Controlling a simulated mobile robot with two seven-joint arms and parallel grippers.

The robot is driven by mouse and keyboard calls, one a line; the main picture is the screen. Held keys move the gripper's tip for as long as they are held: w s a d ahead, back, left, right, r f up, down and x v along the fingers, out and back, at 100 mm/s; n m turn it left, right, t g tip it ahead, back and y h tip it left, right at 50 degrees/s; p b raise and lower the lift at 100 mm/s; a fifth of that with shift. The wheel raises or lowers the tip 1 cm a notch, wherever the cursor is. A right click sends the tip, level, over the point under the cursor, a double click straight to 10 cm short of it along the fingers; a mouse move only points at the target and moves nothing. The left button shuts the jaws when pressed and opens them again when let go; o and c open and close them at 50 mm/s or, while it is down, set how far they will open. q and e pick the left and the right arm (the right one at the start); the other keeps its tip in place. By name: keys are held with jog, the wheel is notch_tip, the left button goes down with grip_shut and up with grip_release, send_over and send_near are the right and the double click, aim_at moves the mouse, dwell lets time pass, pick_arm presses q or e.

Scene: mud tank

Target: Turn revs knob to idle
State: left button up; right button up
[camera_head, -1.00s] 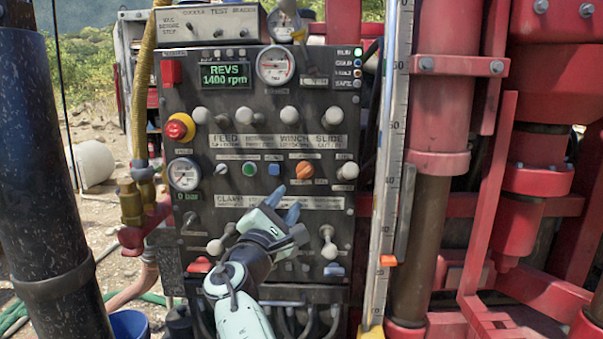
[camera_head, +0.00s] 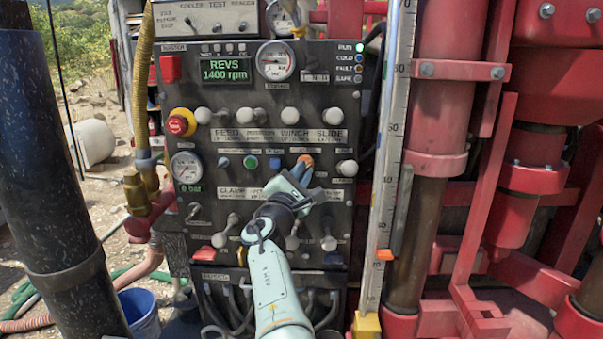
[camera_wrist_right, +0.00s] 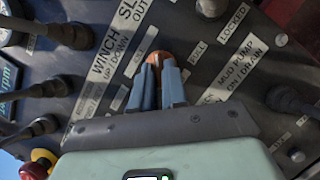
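The control panel (camera_head: 260,125) has a display reading REVS 1400 rpm (camera_head: 227,70). An orange knob (camera_head: 305,159) sits right of centre on the panel. It also shows in the right wrist view (camera_wrist_right: 154,59), partly hidden by my fingertips. My right gripper (camera_head: 300,172) reaches up to this knob from below. In the right wrist view its two blue fingers (camera_wrist_right: 158,72) are parted, with the orange knob showing between and just beyond the tips. I cannot tell whether they touch it. My left gripper is not in view.
A red emergency button (camera_head: 178,124), a green button (camera_head: 250,162) and several white-tipped levers surround the knob. A white lever (camera_head: 347,168) stands close on its right. A vertical scale (camera_head: 392,130) and red rig pipes (camera_head: 443,100) stand right of the panel.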

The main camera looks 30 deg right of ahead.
grip_shut()
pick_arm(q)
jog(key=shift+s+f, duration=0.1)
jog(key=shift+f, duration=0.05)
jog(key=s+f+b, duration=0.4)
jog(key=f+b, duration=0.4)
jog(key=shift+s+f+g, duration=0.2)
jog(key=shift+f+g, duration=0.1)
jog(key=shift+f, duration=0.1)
pick_arm(e)
jog(key=shift+s+d+f+n+t+y, duration=0.1)
jog(key=shift+n+t+y, duration=0.7)
jog(key=shift+n, duration=1.45)
jog(key=shift+s+d+n+t+y, duration=0.15)
jog(key=shift+n+t+y, duration=0.3)
jog(key=shift+n+t, duration=1.15)
jog(key=shift+w+d+f+n+t+y, duration=0.1)
jog(key=shift+n+t+y, duration=0.4)
jog(key=shift+n, duration=2.35)
jog(key=shift+s+r+y, duration=0.1)
jog(key=shift+y, duration=0.25)
jog(key=o, duration=0.6)
grip_release()
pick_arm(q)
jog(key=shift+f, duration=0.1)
